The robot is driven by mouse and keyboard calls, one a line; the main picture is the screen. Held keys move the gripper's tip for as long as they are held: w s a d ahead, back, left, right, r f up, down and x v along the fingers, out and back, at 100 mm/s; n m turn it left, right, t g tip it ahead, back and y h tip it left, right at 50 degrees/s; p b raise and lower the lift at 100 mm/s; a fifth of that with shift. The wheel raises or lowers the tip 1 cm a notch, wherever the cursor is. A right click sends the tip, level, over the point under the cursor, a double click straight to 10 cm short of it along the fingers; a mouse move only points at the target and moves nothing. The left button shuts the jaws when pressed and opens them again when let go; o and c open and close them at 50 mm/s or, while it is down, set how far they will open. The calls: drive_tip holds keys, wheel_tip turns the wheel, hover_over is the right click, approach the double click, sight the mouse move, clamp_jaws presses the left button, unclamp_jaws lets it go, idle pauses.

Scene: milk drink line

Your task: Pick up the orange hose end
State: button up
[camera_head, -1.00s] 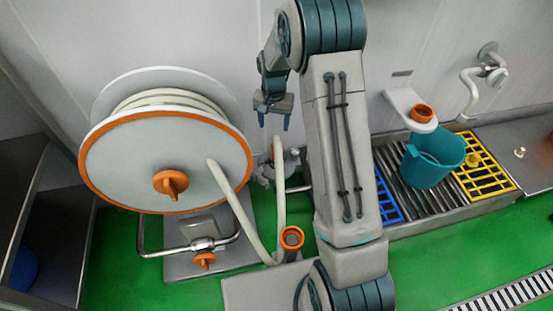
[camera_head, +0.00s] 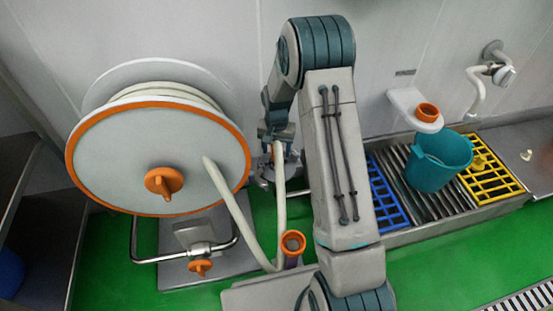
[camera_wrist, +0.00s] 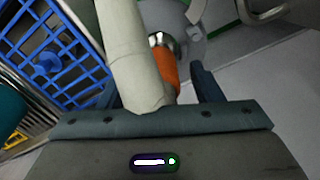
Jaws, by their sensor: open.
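A cream hose (camera_head: 279,190) runs from the reel to the floor and rises to my gripper (camera_head: 278,150). In the wrist view the hose (camera_wrist: 135,55) crosses close in front of the palm. An orange part (camera_wrist: 165,66) with a metal collar (camera_wrist: 160,39) shows just behind it; I take it for the orange hose end, though the hose partly hides it. It lies between the fingers of my gripper (camera_wrist: 160,78), nearer the right finger. The left finger is mostly hidden by the hose. My gripper is open, pointing down; contact cannot be told.
The orange-rimmed reel (camera_head: 150,140) stands left of my arm. An orange-rimmed tube (camera_head: 292,244) stands in front near my arm. To the right are a teal bucket (camera_head: 435,175), blue grate (camera_head: 388,207), yellow grate (camera_head: 500,187) and wall holder (camera_head: 405,103).

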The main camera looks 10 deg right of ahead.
drive_tip(key=shift+r, duration=0.1)
drive_tip(key=c, duration=1.2)
drive_tip(key=shift+r, duration=0.1)
drive_tip(key=shift+c, duration=0.2)
